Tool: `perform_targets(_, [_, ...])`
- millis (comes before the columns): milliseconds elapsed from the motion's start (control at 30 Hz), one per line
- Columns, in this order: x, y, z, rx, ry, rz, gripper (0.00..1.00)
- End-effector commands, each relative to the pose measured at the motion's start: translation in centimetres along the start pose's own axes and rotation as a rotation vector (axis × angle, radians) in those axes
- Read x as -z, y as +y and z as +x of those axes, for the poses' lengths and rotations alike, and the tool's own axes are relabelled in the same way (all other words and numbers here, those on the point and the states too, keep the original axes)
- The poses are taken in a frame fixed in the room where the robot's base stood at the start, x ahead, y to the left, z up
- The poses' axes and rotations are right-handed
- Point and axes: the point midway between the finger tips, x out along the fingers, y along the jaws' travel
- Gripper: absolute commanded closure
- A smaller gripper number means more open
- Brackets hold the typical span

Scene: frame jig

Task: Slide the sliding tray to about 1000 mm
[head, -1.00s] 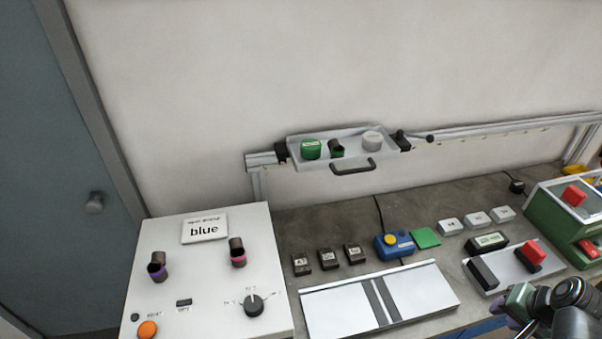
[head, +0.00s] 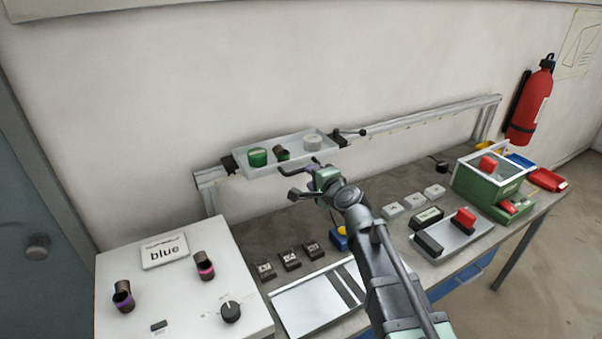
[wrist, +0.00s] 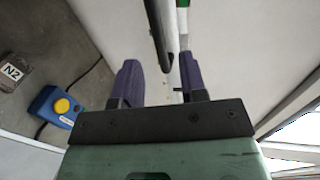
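The sliding tray (head: 243,160) is a pale shallow tray at the left end of the metal rail (head: 420,121) along the wall. My gripper partly hides the handle in the head view.
A clamp lever (head: 350,133) sits at the tray's right side. The rail to its right looks clear. Below lie several black and white buttons, a blue box with a yellow button (wrist: 57,106), a green machine (head: 490,182) and a control box (head: 190,285). A fire extinguisher (head: 530,102) hangs at right.

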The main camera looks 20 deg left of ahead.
Motion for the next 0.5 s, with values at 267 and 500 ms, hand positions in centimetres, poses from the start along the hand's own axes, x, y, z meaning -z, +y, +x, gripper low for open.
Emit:
perform_targets(267, [0.0, 0.1, 6.0, 0.000, -0.001, -0.002, 0.61])
perform_targets(500, [0.0, 0.0, 6.2, 0.000, -0.001, -0.001, 0.61])
